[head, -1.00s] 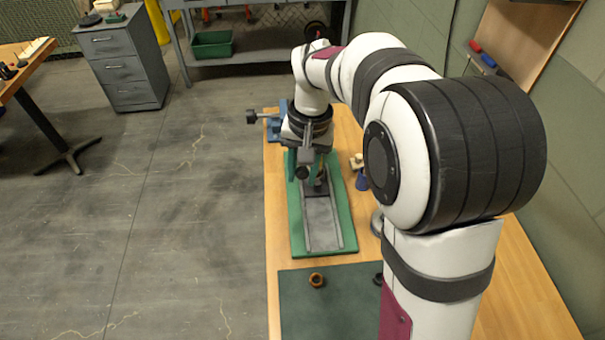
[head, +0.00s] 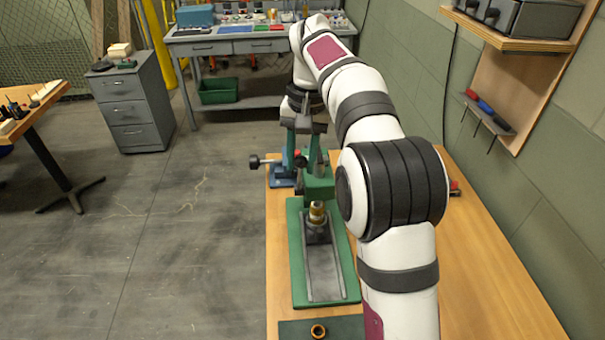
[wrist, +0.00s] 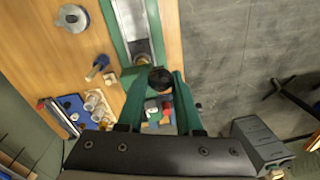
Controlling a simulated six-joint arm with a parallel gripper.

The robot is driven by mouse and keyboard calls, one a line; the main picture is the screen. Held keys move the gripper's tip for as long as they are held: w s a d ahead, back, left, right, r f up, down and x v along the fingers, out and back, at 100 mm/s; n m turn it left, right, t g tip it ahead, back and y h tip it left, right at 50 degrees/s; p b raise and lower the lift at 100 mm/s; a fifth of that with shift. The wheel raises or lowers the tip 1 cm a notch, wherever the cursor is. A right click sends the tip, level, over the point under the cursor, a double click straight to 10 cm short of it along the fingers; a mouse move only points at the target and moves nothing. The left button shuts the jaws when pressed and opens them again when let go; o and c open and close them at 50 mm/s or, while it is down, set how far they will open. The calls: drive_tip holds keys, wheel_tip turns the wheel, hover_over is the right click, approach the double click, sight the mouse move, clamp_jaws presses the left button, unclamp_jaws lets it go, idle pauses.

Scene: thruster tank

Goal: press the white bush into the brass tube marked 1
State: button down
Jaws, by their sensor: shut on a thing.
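The green press (head: 318,188) stands on a green base with a grey rail. A brass tube (head: 317,213) stands upright on a dark block on that rail, just below the press head. Its top looks paler, but I cannot make out the white bush or the mark 1. My gripper (head: 303,152) is above and behind the tube at the press. In the wrist view my gripper (wrist: 158,80) has its two green fingers either side of a black knob (wrist: 160,79), apparently the press lever's, and is shut on it.
An orange ring (head: 318,331) lies on the dark green mat in front. A blue vise (head: 284,170) stands behind the press. The wrist view shows a blue tray (wrist: 72,104) with small cylinders, a blue-handled tool (wrist: 97,67) and a grey disc (wrist: 72,17). The bench's right side is largely clear.

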drive_tip(key=shift+w+a+r, duration=0.1)
drive_tip(key=shift+w+r, duration=0.05)
drive_tip(key=shift+w, duration=0.45)
drive_tip(key=shift+w+a+r, duration=0.1)
drive_tip(key=shift+w+r, duration=0.05)
drive_tip(key=shift+w, duration=0.45)
drive_tip(key=c, duration=0.6)
unclamp_jaws()
drive_tip(key=shift+d, duration=0.1)
drive_tip(key=shift+w+r, duration=0.1)
drive_tip(key=shift+r, duration=0.25)
drive_tip(key=s+d+r, duration=0.1)
drive_tip(key=d+r, duration=0.2)
drive_tip(key=s+d+r, duration=0.2)
drive_tip(key=d+r, duration=0.2)
drive_tip(key=s+d+r, duration=0.2)
drive_tip(key=d+r, duration=0.1)
drive_tip(key=shift+d+r, duration=0.15)
drive_tip(key=shift+d, duration=0.15)
